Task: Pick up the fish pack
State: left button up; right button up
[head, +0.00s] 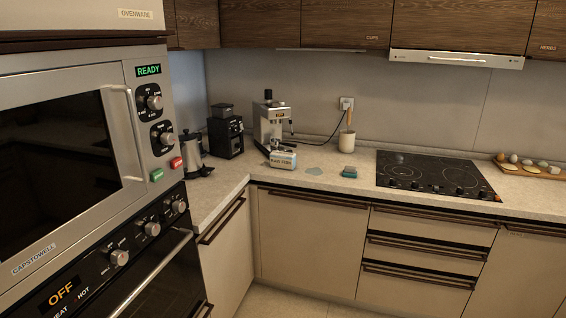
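A small pack (283,160) with a pale label and dark lettering stands on the counter in front of the espresso machine. The lettering is too small to read surely, so I cannot tell for certain that it is the fish pack. Neither of my grippers is in view, and nothing touches the pack.
The espresso machine (271,123), grinder (225,132) and metal jug (193,152) stand in the corner. A teal block (349,172), utensil crock (347,141) and black cooktop (434,174) are to the right. The oven unit (60,150) fills the left. The floor (290,300) shows clear.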

aim_at(283, 160)
jog(key=i+l, duration=0.5)
jog(key=i, duration=0.15)
jog(key=i+l, duration=0.45)
jog(key=i, duration=0.25)
jog(key=i+l+u, duration=0.6)
jog(key=i+l, duration=0.15)
jog(key=l, duration=0.15)
jog(key=i+l+u, duration=0.3)
jog(key=l, duration=0.25)
